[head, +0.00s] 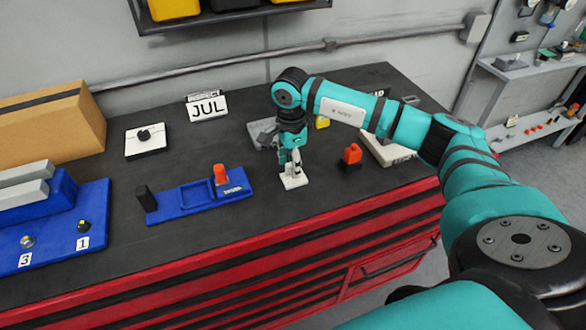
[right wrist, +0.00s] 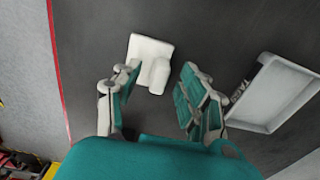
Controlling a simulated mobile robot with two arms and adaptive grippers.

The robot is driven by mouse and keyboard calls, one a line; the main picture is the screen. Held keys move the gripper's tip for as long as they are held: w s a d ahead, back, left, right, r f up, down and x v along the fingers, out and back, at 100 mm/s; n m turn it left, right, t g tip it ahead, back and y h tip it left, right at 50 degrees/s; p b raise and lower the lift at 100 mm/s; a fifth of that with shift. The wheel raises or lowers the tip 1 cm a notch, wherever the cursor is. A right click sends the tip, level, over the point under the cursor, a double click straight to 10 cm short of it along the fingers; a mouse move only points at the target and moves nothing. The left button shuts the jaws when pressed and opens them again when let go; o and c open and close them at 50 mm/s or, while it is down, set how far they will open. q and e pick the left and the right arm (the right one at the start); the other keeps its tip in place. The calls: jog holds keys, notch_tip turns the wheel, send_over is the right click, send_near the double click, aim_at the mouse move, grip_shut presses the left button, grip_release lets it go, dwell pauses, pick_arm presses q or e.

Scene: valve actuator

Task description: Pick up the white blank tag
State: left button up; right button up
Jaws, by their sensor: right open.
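The white blank tag (head: 293,181) lies on the dark bench top near its front edge. In the right wrist view the tag (right wrist: 147,48) is a plain white plate with a raised rounded grip, and no lettering shows on it. My right gripper (head: 290,164) points down just above the tag. In the right wrist view its two fingers (right wrist: 160,80) are open, with the tag's grip between and slightly beyond the tips. I cannot tell whether a finger touches it. My left gripper is not in view.
A blue holder (head: 205,206) with an orange-red piece stands left of the tag. A grey tray (right wrist: 272,93) is right in the wrist view. An orange-red piece (head: 352,155) stands to the right. A JUL sign (head: 207,107) and a cardboard box (head: 50,125) are further back.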

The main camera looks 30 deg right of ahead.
jog(key=shift+f, duration=0.45)
grip_shut()
jog(key=shift+r, duration=0.1)
jog(key=shift+r+b, duration=0.2)
jog(key=shift+b, duration=0.15)
jog(key=r, duration=0.1)
jog(key=b, duration=0.1)
jog(key=r+b, duration=0.1)
jog(key=shift+s+a+r, duration=0.1)
jog(key=shift+s+r, duration=0.15)
jog(key=shift+r, duration=0.1)
jog(key=s+a+r+b, duration=0.1)
jog(key=s+a+b, duration=0.1)
jog(key=s, duration=0.5)
jog(key=s+a+b, duration=0.3)
jog(key=s+a, duration=0.1)
jog(key=s, duration=0.3)
jog(key=shift+s+r, duration=0.2)
jog(key=shift+r, duration=0.2)
